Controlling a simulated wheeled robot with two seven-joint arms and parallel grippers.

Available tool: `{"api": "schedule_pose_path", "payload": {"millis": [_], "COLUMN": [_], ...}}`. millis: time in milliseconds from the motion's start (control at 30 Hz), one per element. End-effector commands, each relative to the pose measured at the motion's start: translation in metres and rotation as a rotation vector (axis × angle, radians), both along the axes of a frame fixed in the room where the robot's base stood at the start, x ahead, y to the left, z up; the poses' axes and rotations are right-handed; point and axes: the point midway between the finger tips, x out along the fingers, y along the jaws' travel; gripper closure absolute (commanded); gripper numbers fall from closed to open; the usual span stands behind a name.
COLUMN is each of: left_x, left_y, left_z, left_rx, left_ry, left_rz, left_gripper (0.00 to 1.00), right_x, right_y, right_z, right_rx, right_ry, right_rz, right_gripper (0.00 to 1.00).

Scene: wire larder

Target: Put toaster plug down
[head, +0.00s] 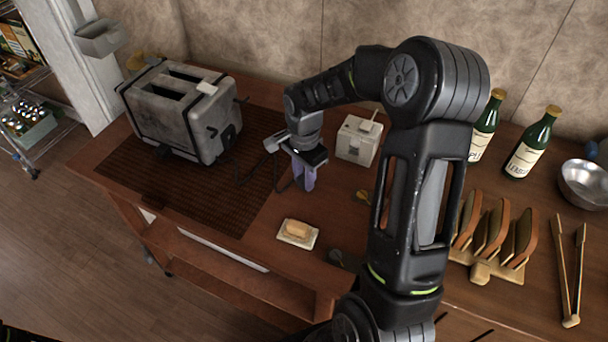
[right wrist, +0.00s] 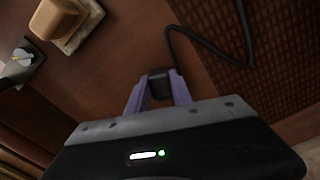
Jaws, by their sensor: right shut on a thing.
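The grey two-slot toaster (head: 172,118) stands at the back left on a brown woven mat (head: 215,197). My right gripper (head: 304,178) is over the counter just right of the mat. In the right wrist view its purple fingers (right wrist: 158,92) are shut on the black toaster plug (right wrist: 158,80). A dark cord (right wrist: 212,45) runs from the plug over the mat; it also shows in the head view (head: 250,172). The plug is close to the counter, but I cannot tell whether it touches. My left gripper is not in view.
A cream box (head: 356,140) stands behind and right of the right gripper. A butter dish (head: 297,234) lies in front of it. A toast rack (head: 484,270), tongs (head: 572,270), bottles (head: 527,143) and a metal bowl (head: 585,184) are at the right.

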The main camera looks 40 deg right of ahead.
Motion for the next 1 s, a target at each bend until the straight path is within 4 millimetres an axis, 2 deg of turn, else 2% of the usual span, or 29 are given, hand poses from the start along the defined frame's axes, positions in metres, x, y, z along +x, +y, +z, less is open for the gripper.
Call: {"api": "schedule_pose_path", "payload": {"millis": [300, 333, 567, 833, 1000], "left_x": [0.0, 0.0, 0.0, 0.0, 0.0], "left_y": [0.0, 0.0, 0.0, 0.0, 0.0], "left_z": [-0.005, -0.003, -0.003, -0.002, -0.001], "left_rx": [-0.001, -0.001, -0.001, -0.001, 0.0], "left_ry": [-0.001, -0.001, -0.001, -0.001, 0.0], "left_rz": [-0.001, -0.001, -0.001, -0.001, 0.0], "left_gripper": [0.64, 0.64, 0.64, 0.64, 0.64], "right_x": [0.0, 0.0, 0.0, 0.0, 0.001], "right_y": [0.0, 0.0, 0.0, 0.0, 0.0], "right_z": [-0.004, -0.003, -0.002, -0.001, 0.007], "right_rx": [0.0, 0.0, 0.0, 0.0, -0.002], "right_ry": [-0.001, -0.001, 0.0, 0.0, -0.002], "right_rz": [0.001, 0.001, 0.0, 0.0, 0.0], "right_gripper": [1.0, 0.71, 0.52, 0.52, 0.52]}}
